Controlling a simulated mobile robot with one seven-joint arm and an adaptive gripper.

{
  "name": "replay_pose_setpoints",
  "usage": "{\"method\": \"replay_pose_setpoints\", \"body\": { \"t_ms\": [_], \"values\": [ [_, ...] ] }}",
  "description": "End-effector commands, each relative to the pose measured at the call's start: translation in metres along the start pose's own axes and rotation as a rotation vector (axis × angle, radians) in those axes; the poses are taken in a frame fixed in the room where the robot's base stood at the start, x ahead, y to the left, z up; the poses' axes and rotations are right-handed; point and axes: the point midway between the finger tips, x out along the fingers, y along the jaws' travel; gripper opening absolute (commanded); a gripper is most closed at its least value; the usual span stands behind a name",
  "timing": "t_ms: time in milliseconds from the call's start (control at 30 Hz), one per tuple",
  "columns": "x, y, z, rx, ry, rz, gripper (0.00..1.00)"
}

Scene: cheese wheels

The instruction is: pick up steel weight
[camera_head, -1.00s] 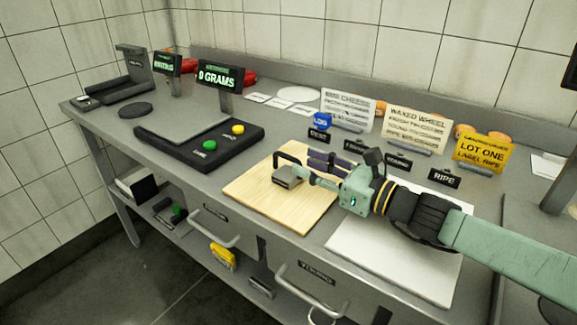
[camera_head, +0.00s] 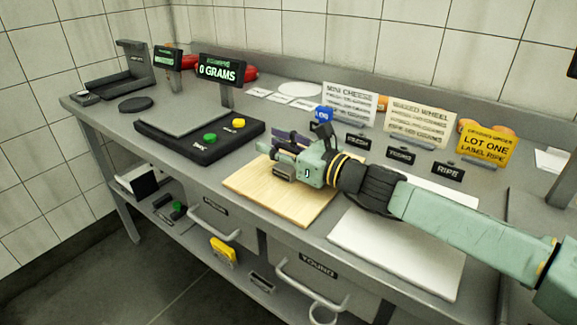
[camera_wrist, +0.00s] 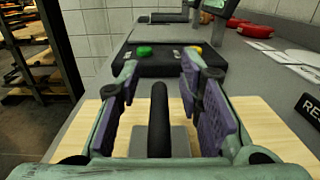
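A grey steel block with a black handle, which looks like the steel weight (camera_head: 283,173), sits on the light wooden board (camera_head: 310,208). In the wrist view its black handle (camera_wrist: 159,122) stands between my fingers, with the grey base (camera_wrist: 181,141) below. My gripper (camera_head: 272,147) is low over the board at the weight. In the wrist view my gripper (camera_wrist: 160,85) is open. Its purple pads are on either side of the handle, with a visible gap on each side. In the head view my gripper hides most of the handle.
A black scale (camera_head: 190,138) with green and yellow buttons stands beyond the board, its display (camera_head: 217,71) reading 0 GRAMS. A white board (camera_head: 395,250) lies under my arm. Small label signs (camera_head: 400,154) and larger cards (camera_head: 420,122) stand behind. A dark disc (camera_head: 136,104) lies left.

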Motion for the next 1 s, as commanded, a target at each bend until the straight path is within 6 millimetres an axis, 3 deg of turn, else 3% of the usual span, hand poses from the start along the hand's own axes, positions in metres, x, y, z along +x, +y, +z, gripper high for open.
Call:
{"method": "replay_pose_setpoints", "body": {
  "t_ms": [500, 1000],
  "values": [
    [-0.0003, 0.0003, -0.0001, 0.000, 0.000, 0.001, 0.00],
    [-0.0003, 0.0004, -0.0002, 0.000, 0.000, 0.001, 0.00]
  ]
}}
